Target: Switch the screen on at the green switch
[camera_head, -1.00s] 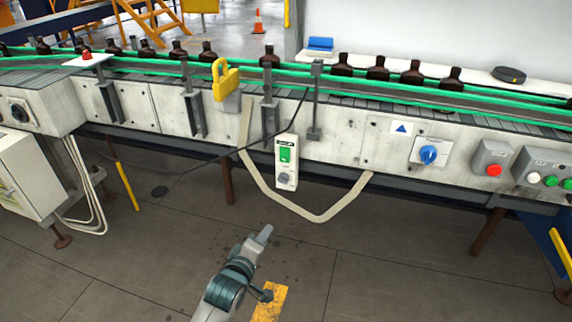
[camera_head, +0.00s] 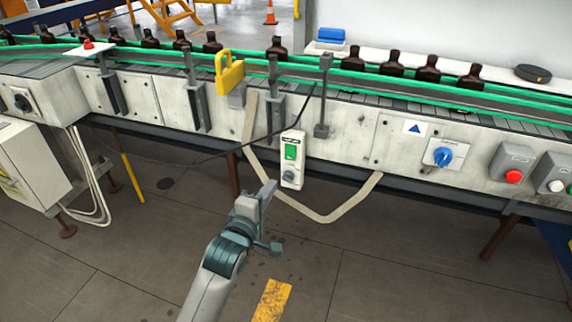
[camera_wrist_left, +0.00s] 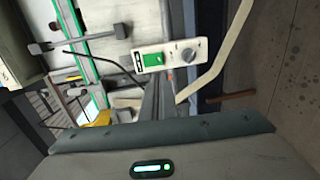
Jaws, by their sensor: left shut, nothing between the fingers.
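The green switch (camera_head: 291,152) is on a small white box (camera_head: 291,181) fixed to the front of the conveyor, above a grey round knob (camera_head: 289,175). In the left wrist view the green switch (camera_wrist_left: 153,59) and the grey knob (camera_wrist_left: 188,56) lie sideways on the white box. My left gripper (camera_head: 268,190) is shut and empty, a little below and left of the box and apart from it. I see no separate screen that I can tell for sure. My right gripper is not in view.
A yellow padlock-shaped piece (camera_head: 229,74) and a black cable are left of the box. A beige strap (camera_head: 345,200) hangs below it. A blue knob (camera_head: 443,156) and a red button (camera_head: 514,176) are to the right. Brown bottles (camera_head: 391,64) stand on the conveyor.

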